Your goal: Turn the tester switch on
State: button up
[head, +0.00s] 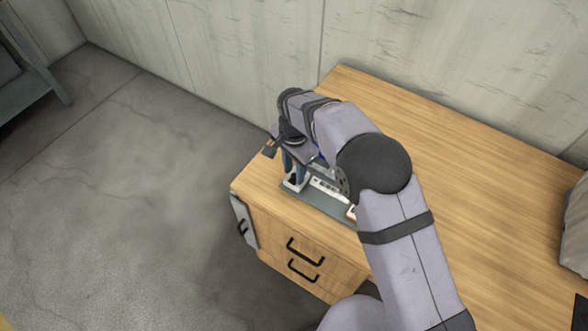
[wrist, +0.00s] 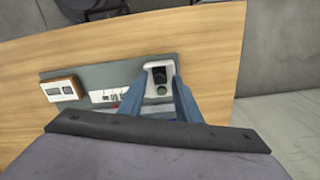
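A grey base plate (wrist: 110,71) lies on the wooden desk top. On it is a white housing (wrist: 150,66) with a dark recessed part and a round dark green part (wrist: 161,90); I cannot tell which of these is the switch. A white strip with small switches or sockets (wrist: 108,96) and a wood-framed box with a display (wrist: 62,89) sit to its left. My gripper (wrist: 157,82) has two blue fingers, apart, one on each side of the housing in the picture. Whether they touch it is unclear. In the head view my gripper (head: 294,170) points down over the plate (head: 318,202).
The desk (head: 470,150) is mostly bare behind and right of the plate. Drawers with black handles (head: 305,251) are below its front edge. A grey object (head: 575,225) stands at the right edge. My arm hides part of the plate in the head view.

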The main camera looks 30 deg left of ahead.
aim_at(294, 174)
jog(key=shift+r+b, duration=0.85)
jog(key=shift+r, duration=2.85)
